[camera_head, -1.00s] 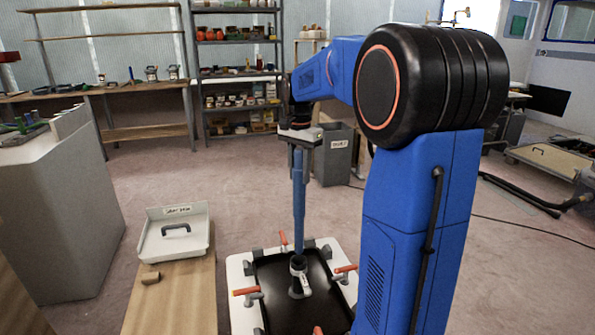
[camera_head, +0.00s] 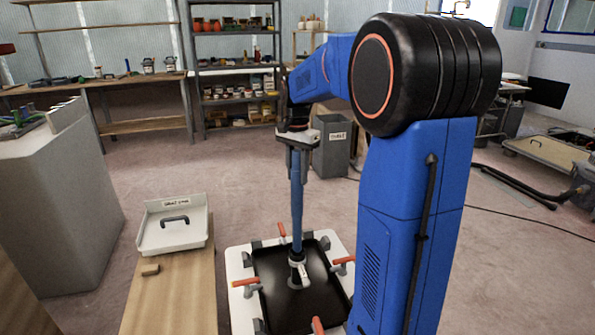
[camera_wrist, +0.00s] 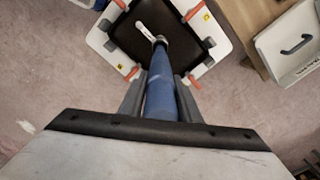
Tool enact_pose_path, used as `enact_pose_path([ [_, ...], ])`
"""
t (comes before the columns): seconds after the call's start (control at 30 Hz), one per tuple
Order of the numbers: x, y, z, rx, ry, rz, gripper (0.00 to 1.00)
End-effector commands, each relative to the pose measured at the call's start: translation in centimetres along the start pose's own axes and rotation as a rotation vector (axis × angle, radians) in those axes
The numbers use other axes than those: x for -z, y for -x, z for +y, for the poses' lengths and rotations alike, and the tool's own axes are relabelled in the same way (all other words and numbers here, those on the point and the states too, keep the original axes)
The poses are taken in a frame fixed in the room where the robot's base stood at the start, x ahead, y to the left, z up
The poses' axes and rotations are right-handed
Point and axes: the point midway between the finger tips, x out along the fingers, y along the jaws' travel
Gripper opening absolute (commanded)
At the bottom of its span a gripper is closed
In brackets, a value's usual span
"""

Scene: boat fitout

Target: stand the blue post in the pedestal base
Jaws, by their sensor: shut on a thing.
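The blue post (camera_head: 297,215) is upright in my gripper (camera_head: 298,152), which is shut on its upper part. The pedestal base (camera_head: 298,271) is a short dark socket with a light lever, standing on a black tray-like panel (camera_head: 275,293). In the head view the post's lower end meets the top of the base; I cannot tell how deep it sits. In the wrist view the post (camera_wrist: 160,95) runs from between the fingers (camera_wrist: 160,97) to the base's dark collar (camera_wrist: 160,42), with the light lever beside it.
The panel lies on a white board with orange-handled clamps (camera_head: 245,283) around it. To the left, a wooden bench (camera_head: 170,300) carries a white tray (camera_head: 150,240) with a dark handle. A grey bin (camera_head: 333,155) stands behind. Open floor lies between.

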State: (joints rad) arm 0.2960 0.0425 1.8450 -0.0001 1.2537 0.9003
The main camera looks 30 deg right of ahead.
Motion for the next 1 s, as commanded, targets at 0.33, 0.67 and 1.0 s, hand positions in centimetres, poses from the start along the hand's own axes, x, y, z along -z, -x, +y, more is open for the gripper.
enact_pose_path([
  [0.33,0.0,-1.1,0.0,0.000,0.000,0.000,0.00],
  [0.67,0.0,-2.1,0.0,0.000,0.000,0.000,0.00],
  [1.0,0.0,-3.1,0.0,0.000,0.000,0.000,0.00],
])
